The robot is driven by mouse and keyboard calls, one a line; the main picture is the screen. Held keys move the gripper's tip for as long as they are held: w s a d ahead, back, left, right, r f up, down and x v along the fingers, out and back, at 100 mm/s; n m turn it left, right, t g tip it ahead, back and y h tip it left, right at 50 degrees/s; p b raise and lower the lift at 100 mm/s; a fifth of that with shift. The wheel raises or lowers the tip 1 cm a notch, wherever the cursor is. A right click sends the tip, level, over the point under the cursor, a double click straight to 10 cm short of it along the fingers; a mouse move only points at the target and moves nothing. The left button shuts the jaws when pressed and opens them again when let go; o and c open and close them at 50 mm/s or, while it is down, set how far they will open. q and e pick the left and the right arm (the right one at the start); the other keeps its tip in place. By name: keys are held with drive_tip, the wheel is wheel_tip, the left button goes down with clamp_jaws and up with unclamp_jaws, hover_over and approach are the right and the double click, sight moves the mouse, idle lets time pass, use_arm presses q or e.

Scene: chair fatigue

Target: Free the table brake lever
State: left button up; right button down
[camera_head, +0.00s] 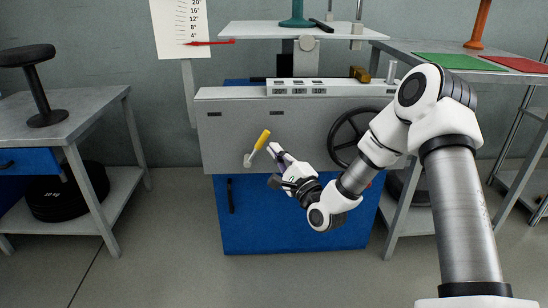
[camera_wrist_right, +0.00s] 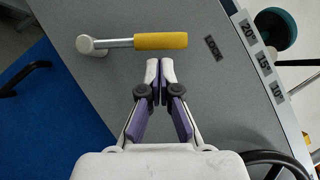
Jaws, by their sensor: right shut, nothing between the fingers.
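The brake lever has a yellow grip (camera_head: 262,139) on a metal rod, with a pale pivot on the grey machine front. In the head view it slants up and to the right from the pivot. In the right wrist view the yellow grip (camera_wrist_right: 160,41) lies across the picture, just beyond my fingertips. A "LOCK" label (camera_wrist_right: 213,48) is past the grip's free end. My right gripper (camera_head: 273,151) is shut and empty, close to the grip on its right side; its fingertips (camera_wrist_right: 160,64) appear just short of it. My left gripper is not in view.
A black handwheel (camera_head: 338,142) is on the machine front, right of the lever and close to my right arm. Angle marks (camera_wrist_right: 261,60) line the panel edge. A grey table (camera_head: 100,105) stands left; another bench with green (camera_head: 458,62) and red mats stands right.

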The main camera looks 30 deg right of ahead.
drive_tip(key=shift+w+a+r, duration=0.2)
drive_tip(key=shift+w+a, duration=0.05)
drive_tip(key=shift+a+r+n+p, duration=0.1)
drive_tip(key=shift+r+n+p, duration=0.2)
drive_tip(key=shift+p, duration=0.35)
